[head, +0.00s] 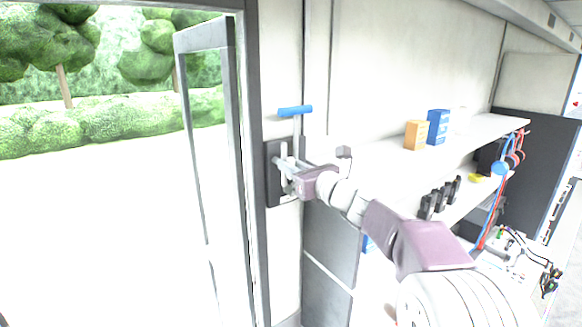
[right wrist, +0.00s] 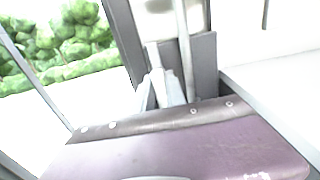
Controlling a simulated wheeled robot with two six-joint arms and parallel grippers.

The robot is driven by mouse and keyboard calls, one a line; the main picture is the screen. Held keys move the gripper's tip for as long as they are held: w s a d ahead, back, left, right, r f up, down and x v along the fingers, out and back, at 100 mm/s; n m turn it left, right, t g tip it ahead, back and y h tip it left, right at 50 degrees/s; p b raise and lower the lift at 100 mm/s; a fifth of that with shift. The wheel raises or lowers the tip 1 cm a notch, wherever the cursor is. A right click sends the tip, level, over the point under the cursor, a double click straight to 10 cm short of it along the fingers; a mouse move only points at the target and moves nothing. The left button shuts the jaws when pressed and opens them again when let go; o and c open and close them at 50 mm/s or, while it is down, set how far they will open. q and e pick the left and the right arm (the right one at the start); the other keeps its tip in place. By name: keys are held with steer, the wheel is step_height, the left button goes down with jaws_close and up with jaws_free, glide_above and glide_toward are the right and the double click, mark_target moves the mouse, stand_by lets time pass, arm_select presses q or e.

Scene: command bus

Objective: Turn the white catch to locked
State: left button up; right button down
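The white catch (head: 283,153) is a small upright piece on a dark plate (head: 272,178) fixed to the wall beside the door frame. In the right wrist view the catch (right wrist: 153,54) stands roughly upright in front of the dark plate (right wrist: 203,62). My right gripper (head: 284,176) is at the catch, its fingers around or against its lower part. The right wrist view shows the fingers (right wrist: 161,90) close together at the catch; their grip on it is not clear. My left gripper is out of view.
A grey rod with a blue handle (head: 295,111) rises just right of the catch. A grey-framed door panel (head: 188,110) stands at the left before a bright opening. A white shelf (head: 385,160) at the right holds an orange box (head: 416,135) and a blue box (head: 438,127).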

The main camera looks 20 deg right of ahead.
steer(key=shift+f+n+b, duration=0.15)
steer(key=shift+n+b, duration=0.35)
steer(key=shift+b, duration=0.3)
steer(key=n+b, duration=0.4)
steer(key=shift+a+f+b, duration=0.15)
steer(key=shift+b, duration=0.15)
steer(key=n+b, duration=0.2)
steer(key=n, duration=0.1)
steer(key=n+b, duration=0.4)
steer(key=n, duration=0.1)
steer(key=shift+s+a, duration=0.1)
steer(key=shift+n+b, duration=1.3)
steer(key=shift+n, duration=1.1)
